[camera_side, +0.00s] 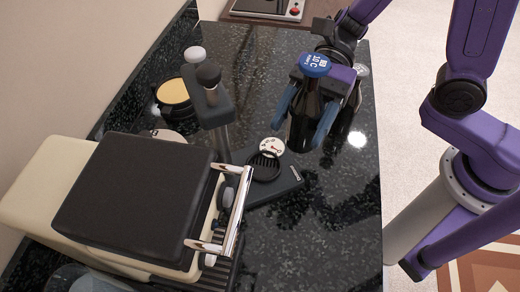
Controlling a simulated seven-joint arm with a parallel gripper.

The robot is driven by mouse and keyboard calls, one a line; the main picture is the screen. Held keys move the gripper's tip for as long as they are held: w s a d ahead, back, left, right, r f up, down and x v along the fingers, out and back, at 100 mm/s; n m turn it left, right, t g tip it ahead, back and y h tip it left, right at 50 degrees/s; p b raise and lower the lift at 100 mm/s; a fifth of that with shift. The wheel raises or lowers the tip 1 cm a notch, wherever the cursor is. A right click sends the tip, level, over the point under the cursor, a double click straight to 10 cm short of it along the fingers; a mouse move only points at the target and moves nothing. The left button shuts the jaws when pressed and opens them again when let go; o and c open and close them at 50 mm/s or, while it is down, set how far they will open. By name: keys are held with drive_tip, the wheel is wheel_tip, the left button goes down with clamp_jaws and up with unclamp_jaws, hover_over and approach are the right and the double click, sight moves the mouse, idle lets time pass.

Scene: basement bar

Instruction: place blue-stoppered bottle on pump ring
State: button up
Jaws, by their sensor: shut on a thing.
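My gripper (308,112) is shut on a dark bottle (304,128) with a blue stopper (314,65) that bears white lettering. It holds the bottle near upright, its blue fingers on either side. The bottle appears above the counter, behind and right of the pump stand. The pump ring (263,167) is a black ring on the dark base (282,187) of the stand. The bottle and the ring look apart. A white round disc with markings (271,146) shows just behind the ring. The bottle's underside is hidden from this view.
A post with a dark head and knobs (208,95) rises left of the ring. A cream and black press-like appliance with a chrome handle (140,195) fills the front left. A yellow-topped round container (173,93) stands behind. The dark counter (330,230) is clear at front right.

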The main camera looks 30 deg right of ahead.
drive_tip(key=shift+w+a+f, duration=0.45)
drive_tip(key=shift+w+a, duration=0.05)
drive_tip(key=shift+a, duration=0.2)
drive_tip(key=w+a+f, duration=0.1)
drive_tip(key=f, duration=0.1)
drive_tip(key=w+a+f, duration=0.1)
drive_tip(key=f, duration=0.1)
drive_tip(key=w+a+f, duration=0.1)
drive_tip(key=f, duration=0.1)
drive_tip(key=shift+a, duration=0.4)
drive_tip(key=shift+f, duration=1.4)
drive_tip(key=shift+f, duration=0.1)
drive_tip(key=o, duration=1.3)
drive_tip(key=shift+d, duration=0.1)
drive_tip(key=shift+o, duration=0.2)
